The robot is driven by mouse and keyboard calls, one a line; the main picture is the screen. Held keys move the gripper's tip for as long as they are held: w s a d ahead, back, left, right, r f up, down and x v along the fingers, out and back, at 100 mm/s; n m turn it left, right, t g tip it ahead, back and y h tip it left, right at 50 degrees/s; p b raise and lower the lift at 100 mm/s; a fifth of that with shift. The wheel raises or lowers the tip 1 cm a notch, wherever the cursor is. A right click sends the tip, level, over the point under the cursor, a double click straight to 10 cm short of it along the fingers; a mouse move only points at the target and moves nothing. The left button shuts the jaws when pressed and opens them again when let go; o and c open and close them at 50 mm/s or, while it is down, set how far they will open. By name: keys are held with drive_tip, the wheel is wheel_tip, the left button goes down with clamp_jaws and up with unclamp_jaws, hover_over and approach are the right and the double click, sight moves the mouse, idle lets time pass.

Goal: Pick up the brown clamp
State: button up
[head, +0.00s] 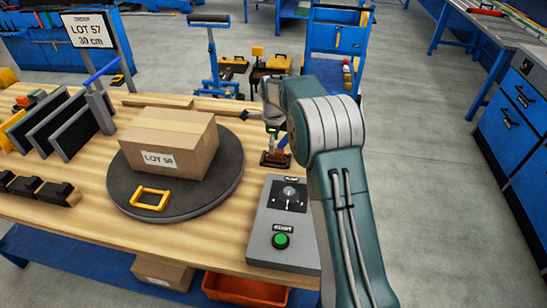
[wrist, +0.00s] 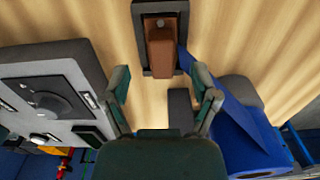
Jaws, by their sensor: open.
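The brown clamp (wrist: 160,50) shows at the top middle of the wrist view, a brown block seated in a dark rectangular frame on the wooden table. In the head view the clamp (head: 281,155) sits near the right edge of the table, partly hidden by my arm. My gripper (wrist: 162,88) is open and empty, its two fingers spread in the wrist view with the clamp beyond their tips, roughly centred between them. In the head view my gripper (head: 272,122) hangs close by the clamp, mostly hidden by my wrist.
A blue part (wrist: 235,110) stands close to the clamp's right in the wrist view. A grey control box (head: 284,222) with a knob and green button lies nearer. A cardboard box (head: 170,140) rests on a dark turntable (head: 225,180) to the left. Open floor lies right.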

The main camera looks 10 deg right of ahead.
sight(276, 150)
drive_tip(key=f, duration=0.2)
drive_tip(key=d+f, duration=0.1)
drive_tip(key=f, duration=0.1)
drive_tip(key=shift+d+f, duration=0.1)
drive_tip(key=shift+d, duration=0.05)
drive_tip(key=shift+a, duration=0.4)
drive_tip(key=c, duration=0.3)
clamp_jaws()
drive_tip(key=shift+d, duration=0.2)
